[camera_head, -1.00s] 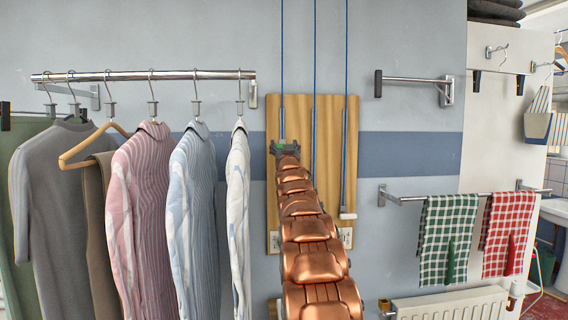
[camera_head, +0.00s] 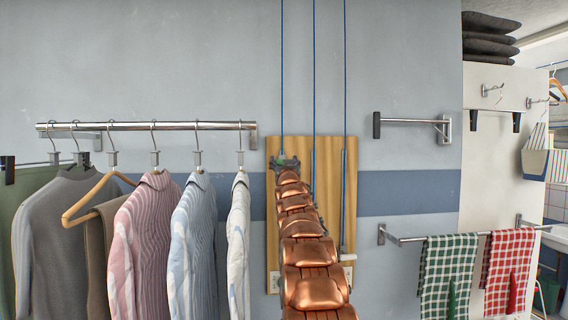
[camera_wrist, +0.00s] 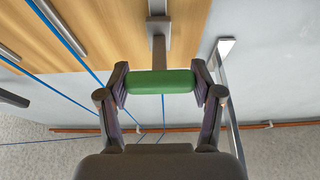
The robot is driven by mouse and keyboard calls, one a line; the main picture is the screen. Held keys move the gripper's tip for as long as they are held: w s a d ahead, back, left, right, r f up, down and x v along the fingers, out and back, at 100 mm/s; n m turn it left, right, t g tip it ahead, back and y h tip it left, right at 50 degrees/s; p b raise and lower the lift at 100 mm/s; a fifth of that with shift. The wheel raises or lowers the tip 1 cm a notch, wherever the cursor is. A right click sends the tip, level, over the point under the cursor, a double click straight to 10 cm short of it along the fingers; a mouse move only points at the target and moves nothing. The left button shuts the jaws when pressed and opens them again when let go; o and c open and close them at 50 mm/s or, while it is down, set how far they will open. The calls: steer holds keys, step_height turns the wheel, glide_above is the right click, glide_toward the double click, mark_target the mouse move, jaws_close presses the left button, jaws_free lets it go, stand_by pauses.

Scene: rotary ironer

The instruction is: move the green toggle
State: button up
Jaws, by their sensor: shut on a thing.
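The green toggle (camera_wrist: 160,82) is a short green bar on the end of a grey stem in front of the wooden board. My gripper (camera_wrist: 160,78) is shut on it, with one finger at each end of the bar. In the head view my gripper (camera_head: 287,162) is near the upper left of the wooden board (camera_head: 330,180), just below a blue cord (camera_head: 282,70). A speck of green shows there; my gripper and arm hide most of the toggle and part of the board.
Two more blue cords run down to rods on the board; the right rod ends in a pale handle (camera_head: 347,255). Shirts hang on a rail (camera_head: 150,126) to the left. A wall bar (camera_head: 410,121) and checked towels (camera_head: 447,275) are to the right.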

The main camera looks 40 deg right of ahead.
steer(key=shift+s+a+r, duration=0.1)
steer(key=shift+s+r, duration=0.05)
steer(key=shift+r, duration=0.2)
steer(key=o, duration=1.7)
steer(key=shift+f, duration=0.1)
steer(key=shift+f, duration=0.15)
steer(key=v, duration=1.1)
steer(key=shift+s+a+f, duration=0.2)
